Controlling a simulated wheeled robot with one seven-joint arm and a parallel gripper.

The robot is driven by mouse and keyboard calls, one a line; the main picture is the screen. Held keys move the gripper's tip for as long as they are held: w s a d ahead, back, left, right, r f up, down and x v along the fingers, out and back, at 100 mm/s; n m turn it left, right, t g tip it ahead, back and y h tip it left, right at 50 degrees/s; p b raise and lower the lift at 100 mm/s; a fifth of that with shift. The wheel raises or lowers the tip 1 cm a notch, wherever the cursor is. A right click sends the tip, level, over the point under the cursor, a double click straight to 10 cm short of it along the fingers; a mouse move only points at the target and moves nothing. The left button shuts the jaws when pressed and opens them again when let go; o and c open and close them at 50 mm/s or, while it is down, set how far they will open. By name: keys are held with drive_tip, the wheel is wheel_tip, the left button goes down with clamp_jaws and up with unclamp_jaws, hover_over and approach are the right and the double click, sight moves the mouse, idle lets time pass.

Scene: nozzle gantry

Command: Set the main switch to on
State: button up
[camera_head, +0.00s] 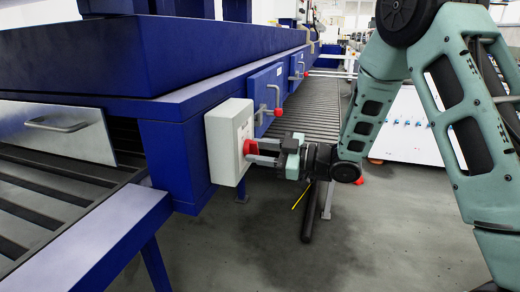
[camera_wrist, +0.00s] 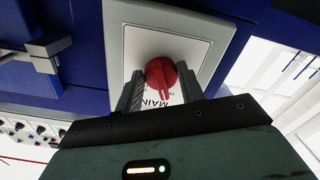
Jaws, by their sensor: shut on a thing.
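The main switch is a red rotary knob (camera_head: 250,147) on a white-grey box (camera_head: 226,140) fixed to the end of the blue machine. In the wrist view the red knob (camera_wrist: 162,75) sits on a pale plate (camera_wrist: 130,50), with part of the word MAIN readable below it, upside down. My gripper (camera_head: 262,152) reaches the box from the right. In the wrist view my gripper's fingers (camera_wrist: 160,92) stand on both sides of the knob's grip, shut on it. The fingers hide part of the plate, and the other position markings cannot be read.
The blue machine (camera_head: 215,50) fills the left and back. The grey floor (camera_head: 350,240) below the gripper is mostly open.

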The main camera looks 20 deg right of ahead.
drive_tip(key=m+p, duration=0.4)
drive_tip(key=m, duration=0.2)
drive_tip(key=shift+s+r, duration=0.1)
drive_tip(key=shift+r, duration=0.05)
drive_tip(key=shift+s+a+m+p, duration=0.1)
drive_tip(key=shift+m+p, duration=1.75)
drive_tip(key=shift+m, duration=0.45)
drive_tip(key=o, duration=1)
drive_tip(key=b+v, duration=0.2)
drive_tip(key=v, duration=1.5)
drive_tip(key=shift+s, duration=0.15)
